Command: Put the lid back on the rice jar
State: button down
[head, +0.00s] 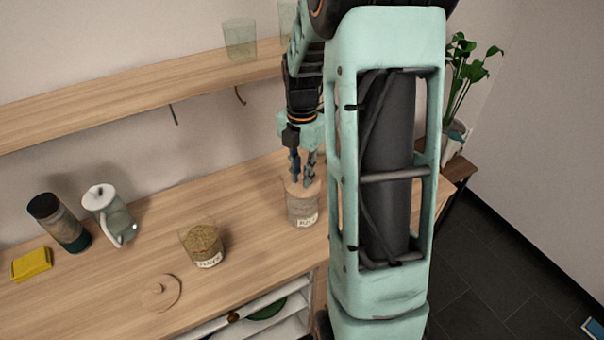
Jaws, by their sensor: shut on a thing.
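A glass jar (302,211) with pale contents and a white label stands on the wooden counter, left of my arm; its label is small but seems to read rice. A pale wooden lid (298,187) is at the jar's mouth. My gripper (303,180) points down over this jar, its fingers shut on the lid's top, mostly hiding the knob. I cannot tell whether the lid is fully seated or just above the rim. A second round wooden lid (161,293) with a knob lies flat near the counter's front edge.
An open glass jar (203,246) of brownish grain stands left of the rice jar. A glass pitcher (110,214), a dark-topped bottle (59,221) and a yellow sponge (32,264) are further left. A wall shelf (140,97) with glasses runs above. A potted plant (457,130) stands at right.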

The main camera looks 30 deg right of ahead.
jog(key=c, duration=1.3)
grip_release()
jog(key=shift+r+p, duration=2.55)
jog(key=shift+r, duration=1)
jog(key=shift+c, duration=0.3)
grip_shut()
